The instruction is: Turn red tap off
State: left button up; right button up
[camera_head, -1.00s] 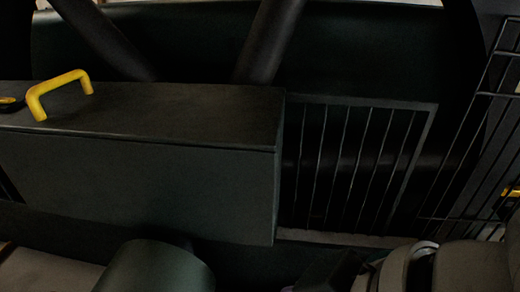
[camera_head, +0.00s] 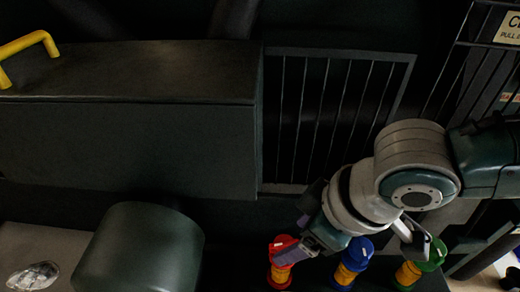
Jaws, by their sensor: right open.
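The red tap (camera_head: 280,276) stands low in the middle of the head view, with a red top, a yellow band and a pale mark on top. My right gripper (camera_head: 298,246) comes in from the right and is open. One finger lies over the red tap's top in this view; I cannot tell whether it touches. The hand covers part of the tap's right side. My left gripper is not in view.
A blue tap (camera_head: 358,252) and a green tap (camera_head: 433,254) stand to the right, close to my right arm. A dark box (camera_head: 125,145) with a yellow handle (camera_head: 28,42) fills the left. A barred grille (camera_head: 335,110) is behind. A shiny clear object (camera_head: 33,276) lies bottom left.

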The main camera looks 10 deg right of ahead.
aim_at(285, 244)
jog(key=shift+b+x, duration=0.35)
jog(key=shift+x, duration=1.2)
grip_shut()
